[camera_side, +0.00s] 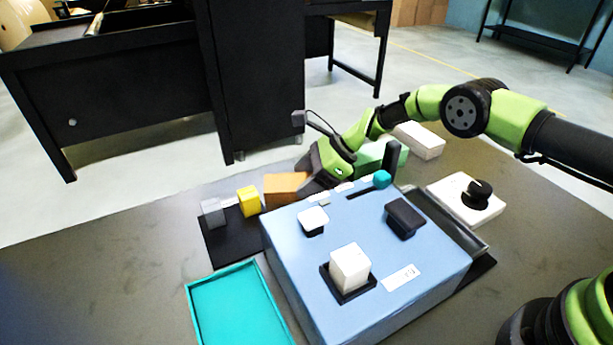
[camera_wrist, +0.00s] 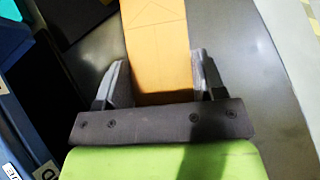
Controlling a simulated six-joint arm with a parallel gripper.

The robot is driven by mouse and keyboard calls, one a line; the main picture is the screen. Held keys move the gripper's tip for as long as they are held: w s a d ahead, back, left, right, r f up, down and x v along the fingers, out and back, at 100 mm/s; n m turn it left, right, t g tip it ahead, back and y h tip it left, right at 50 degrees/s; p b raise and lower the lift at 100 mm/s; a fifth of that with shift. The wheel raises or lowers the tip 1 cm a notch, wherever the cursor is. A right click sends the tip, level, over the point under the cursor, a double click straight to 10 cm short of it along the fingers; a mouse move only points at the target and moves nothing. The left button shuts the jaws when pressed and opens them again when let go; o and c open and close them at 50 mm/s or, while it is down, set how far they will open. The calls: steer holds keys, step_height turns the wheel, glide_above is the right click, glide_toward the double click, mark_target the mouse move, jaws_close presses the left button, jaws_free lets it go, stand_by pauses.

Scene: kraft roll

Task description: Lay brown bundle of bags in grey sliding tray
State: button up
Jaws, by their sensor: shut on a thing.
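The brown bundle of bags (camera_side: 286,188) is an orange-brown block behind the back left edge of a blue box. My gripper (camera_side: 308,178) is at its right end, partly hidden by my own wrist. In the wrist view the bundle (camera_wrist: 158,40) lies between the two dark fingers of my gripper (camera_wrist: 163,82), which are shut on it. Its far end runs out of the top of that view. What looks like the grey sliding tray (camera_side: 462,226) sticks out at the right side of the blue box; its inside is only partly visible.
The blue box (camera_side: 365,245) carries a white block (camera_side: 350,266), a black block, a white button and a teal-knobbed lever (camera_side: 381,179). A yellow block (camera_side: 249,201) and grey block (camera_side: 213,212) stand left of the bundle. A teal tray (camera_side: 196,312) lies in front; a white knob box (camera_side: 450,191) stands right.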

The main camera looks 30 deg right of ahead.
steer(key=o, duration=1)
steer(key=shift+f, duration=0.1)
steer(key=v, duration=0.7)
steer(key=shift+w+d+r, duration=0.1)
steer(key=shift+d+r, duration=0.15)
steer(key=s+r+n+h, duration=0.1)
steer(key=s+r+n, duration=0.3)
steer(key=r, duration=1.2)
steer(key=s+d+r+n+t+h, duration=0.1)
steer(key=s+d+r+n+h, duration=0.1)
steer(key=s+r+n, duration=0.5)
steer(key=s+d+n+t+h, duration=0.1)
steer(key=s+n, duration=0.1)
steer(key=s, duration=0.4)
steer(key=s+d+r+n+h, duration=0.1)
steer(key=s+n, duration=0.1)
steer(key=s, duration=0.5)
steer(key=s+d+r+n+t+h, duration=0.1)
steer(key=s+n, duration=0.2)
steer(key=s, duration=0.4)
steer(key=shift+d+t, duration=0.2)
steer(key=shift+t, duration=0.1)
steer(key=shift+o, duration=0.3)
steer(key=shift+s+d+f, duration=0.1)
steer(key=shift+s+f, duration=0.05)
